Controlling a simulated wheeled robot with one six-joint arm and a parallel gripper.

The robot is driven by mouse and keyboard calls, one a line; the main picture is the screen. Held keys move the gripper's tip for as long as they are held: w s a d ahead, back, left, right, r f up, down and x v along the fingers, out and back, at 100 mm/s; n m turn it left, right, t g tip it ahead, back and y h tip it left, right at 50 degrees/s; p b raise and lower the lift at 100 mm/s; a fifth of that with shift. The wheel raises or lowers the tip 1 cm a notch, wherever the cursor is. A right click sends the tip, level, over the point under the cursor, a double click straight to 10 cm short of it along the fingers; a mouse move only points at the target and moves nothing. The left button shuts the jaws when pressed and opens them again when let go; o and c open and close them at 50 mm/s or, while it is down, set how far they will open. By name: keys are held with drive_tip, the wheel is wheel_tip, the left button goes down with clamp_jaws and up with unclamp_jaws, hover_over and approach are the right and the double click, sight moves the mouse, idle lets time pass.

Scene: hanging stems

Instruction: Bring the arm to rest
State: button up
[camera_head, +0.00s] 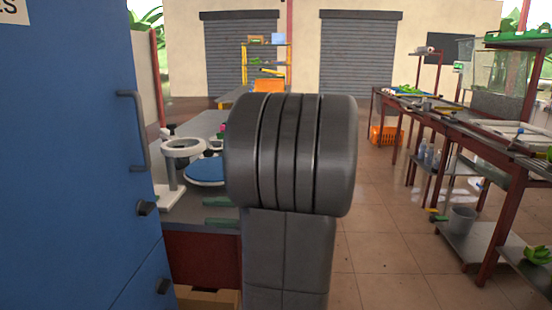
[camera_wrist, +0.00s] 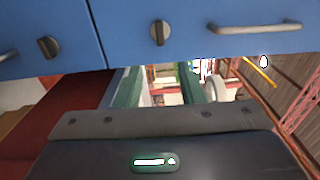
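My gripper (camera_wrist: 157,78) shows in the wrist view with its two green fingers apart and nothing between them. In the head view, two short green bars that look like its fingers stick out left from behind my dark arm, in front of a grey bench. My arm fills the middle of the head view and hides the rest of the gripper. A blue cabinet (camera_head: 75,130) stands close on the left. Its blue front (camera_wrist: 240,48), with a handle and dark knobs, spans the top of the wrist view, near the fingertips.
A grey bench (camera_head: 200,125) behind my arm holds a white ring stand (camera_head: 182,148) and a round blue plate (camera_head: 206,171). A long cluttered workbench (camera_head: 470,135) runs along the right. An orange crate (camera_head: 386,134) stands on the floor. The tiled floor right of my arm is clear.

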sight(152, 207)
drive_tip(key=a, duration=0.9)
drive_tip(key=w+a+b, duration=0.1)
drive_tip(key=a, duration=0.4)
drive_tip(key=shift+d+f+n+b, duration=0.1)
drive_tip(key=shift+f+n+b, duration=0.05)
drive_tip(key=shift+n+b, duration=0.4)
drive_tip(key=n+b, duration=0.1)
drive_tip(key=n, duration=0.2)
drive_tip(key=n+b, duration=0.1)
drive_tip(key=n, duration=0.1)
drive_tip(key=n+b, duration=0.1)
drive_tip(key=n, duration=0.2)
drive_tip(key=shift+r+n, duration=0.35)
drive_tip(key=shift+r, duration=0.05)
